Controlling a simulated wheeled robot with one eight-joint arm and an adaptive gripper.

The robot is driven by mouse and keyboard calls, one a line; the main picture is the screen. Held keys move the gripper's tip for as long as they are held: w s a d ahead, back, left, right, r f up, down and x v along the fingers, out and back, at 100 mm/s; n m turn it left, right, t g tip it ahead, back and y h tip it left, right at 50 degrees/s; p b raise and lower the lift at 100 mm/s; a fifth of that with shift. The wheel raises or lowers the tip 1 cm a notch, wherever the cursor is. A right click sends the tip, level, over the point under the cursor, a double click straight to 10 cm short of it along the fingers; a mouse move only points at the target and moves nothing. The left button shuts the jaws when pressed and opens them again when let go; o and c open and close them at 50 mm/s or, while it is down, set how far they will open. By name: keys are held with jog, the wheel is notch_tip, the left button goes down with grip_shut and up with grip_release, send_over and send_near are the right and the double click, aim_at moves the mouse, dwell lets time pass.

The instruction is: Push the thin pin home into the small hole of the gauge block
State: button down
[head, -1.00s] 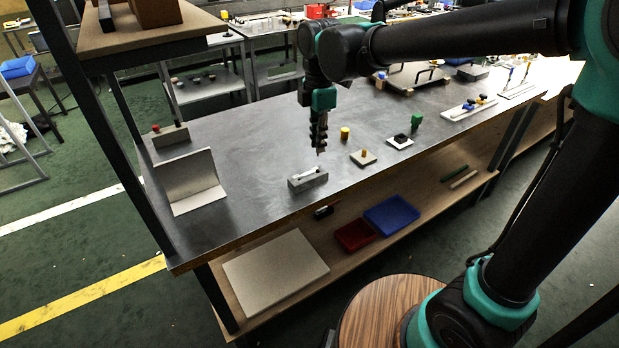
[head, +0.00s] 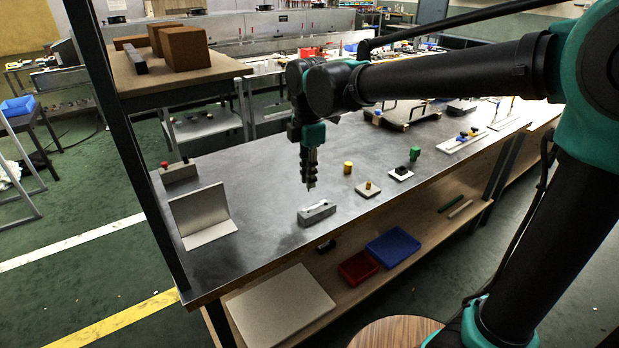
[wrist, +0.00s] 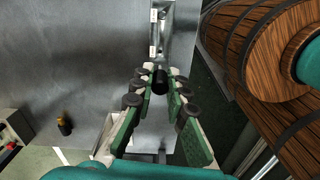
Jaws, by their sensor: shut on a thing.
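The grey gauge block (head: 316,214) lies on the bench top near its front edge, with a pale strip along its top. It also shows in the wrist view (wrist: 172,38) beyond the fingertips. My gripper (head: 309,183) points down just above the block, apart from it. In the wrist view, my gripper's green-padded fingers (wrist: 160,88) are closed around a dark cylindrical piece (wrist: 160,80), which appears to be the thin pin. Its lower end is hard to make out.
A yellow cylinder (head: 348,167), a plate with a short peg (head: 368,189), a black knob on a white plate (head: 402,173) and a green piece (head: 415,153) stand to the right. A bent metal sheet (head: 203,214) stands left. Bare bench lies between.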

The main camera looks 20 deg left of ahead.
jog(key=shift+f, duration=2.9)
jog(key=shift+f, duration=1.65)
jog(key=c, duration=1.4)
grip_release()
jog(key=shift+c, duration=0.2)
notch_tip(320, 180, up, 12)
jog(key=shift+r, duration=0.1)
